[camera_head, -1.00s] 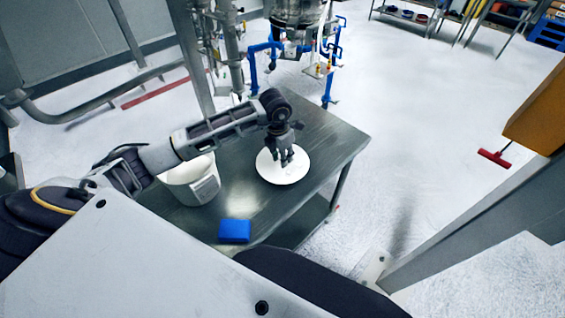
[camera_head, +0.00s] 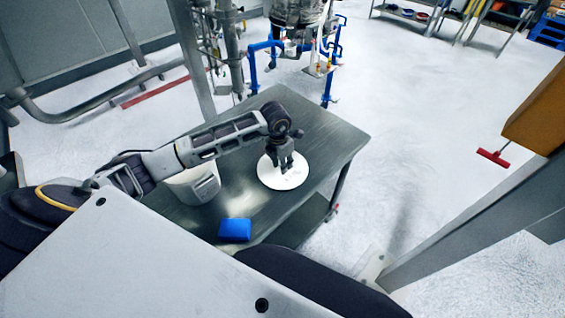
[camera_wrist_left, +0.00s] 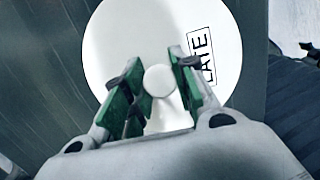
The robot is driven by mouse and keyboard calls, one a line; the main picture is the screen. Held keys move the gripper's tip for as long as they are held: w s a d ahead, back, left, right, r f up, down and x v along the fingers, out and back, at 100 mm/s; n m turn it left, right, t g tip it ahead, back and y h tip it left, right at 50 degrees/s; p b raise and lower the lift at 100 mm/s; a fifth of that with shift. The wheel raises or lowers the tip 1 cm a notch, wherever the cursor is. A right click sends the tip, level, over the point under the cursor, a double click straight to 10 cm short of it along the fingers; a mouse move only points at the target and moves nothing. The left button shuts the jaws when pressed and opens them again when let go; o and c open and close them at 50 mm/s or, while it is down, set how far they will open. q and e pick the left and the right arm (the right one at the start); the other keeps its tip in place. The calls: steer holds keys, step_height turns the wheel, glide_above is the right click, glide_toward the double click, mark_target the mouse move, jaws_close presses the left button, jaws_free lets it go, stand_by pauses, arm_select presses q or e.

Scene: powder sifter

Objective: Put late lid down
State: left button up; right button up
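The white round lid (camera_head: 297,179) lies flat on the grey metal table, to the right of the white bucket. In the left wrist view the lid (camera_wrist_left: 115,40) shows a boxed "LATE" label and a round white knob (camera_wrist_left: 158,80). My left gripper (camera_head: 282,164) is above the lid, pointing down. Its fingers (camera_wrist_left: 160,72) stand apart on either side of the knob, with small gaps visible. The fingers look open. My right gripper is not in view.
The white bucket (camera_head: 203,189) stands on the table (camera_head: 325,138), partly hidden behind my left arm. A blue block (camera_head: 234,230) lies near the table's front edge. The table is clear to the right of the lid. Blue-framed equipment (camera_head: 253,70) stands behind.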

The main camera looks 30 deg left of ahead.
arm_select(q)
steer(key=o, duration=0.4)
steer(key=shift+r, duration=0.15)
step_height(320, 180, up, 12)
steer(key=s+b, duration=0.1)
steer(key=b, duration=0.1)
steer(key=shift+s+a, duration=0.15)
steer(key=shift+a, duration=0.1)
stand_by(0.4)
stand_by(0.4)
